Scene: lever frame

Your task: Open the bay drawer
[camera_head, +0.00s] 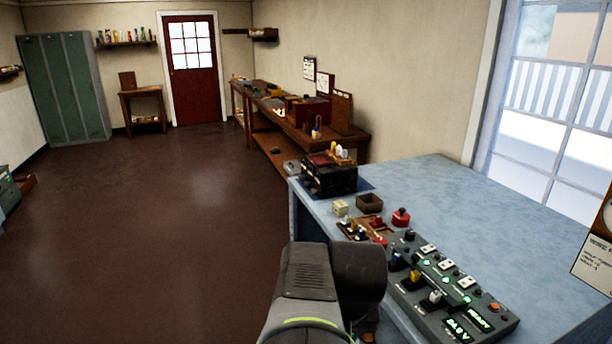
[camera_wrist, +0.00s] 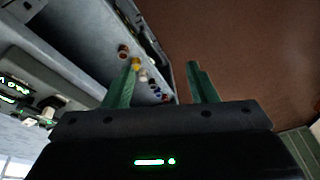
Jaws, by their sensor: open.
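My gripper (camera_wrist: 162,68) shows in the wrist view with its two green fingers apart and nothing between them. The fingers point toward the edge of the blue-grey bench (camera_head: 440,185), over a row of small coloured knobs (camera_wrist: 145,75). I cannot tell how far away the knobs are. A grey control panel (camera_head: 450,285) with green lights, switches and lit displays sits on the bench's near part. It also shows in the wrist view (camera_wrist: 35,75). I cannot clearly make out the bay drawer; my arm hides the bench's near front in the head view.
A dark box (camera_head: 328,178) stands at the bench's far end, near a small brown tray (camera_head: 369,203) and a red knob (camera_head: 401,217). A wooden workbench (camera_head: 350,143) runs along the wall. The brown floor (camera_head: 170,210) left of the bench is clear.

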